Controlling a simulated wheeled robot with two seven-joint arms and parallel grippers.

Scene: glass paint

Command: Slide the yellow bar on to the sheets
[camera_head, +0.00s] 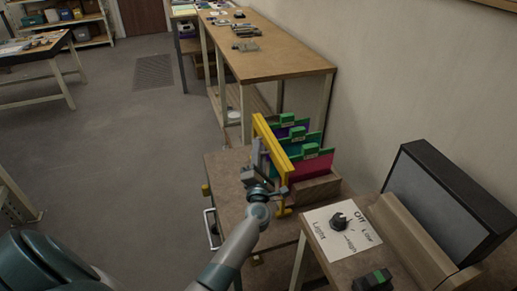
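The sheets are upright, pink, teal and purple, with green clips on top, in a wooden block (318,190). My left gripper (262,180) is at the lower left side of the yellow frame, close to it. Its fingers are small and partly merge with the frame, so I cannot tell whether they touch it or are open. My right gripper is not in view.
A panel with a dial (341,222) marked Off, Low, High and Light stands at the front right, beside a dark screen (447,205). A long workbench (275,62) with tools runs behind along the wall. Open floor (125,150) lies to the left.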

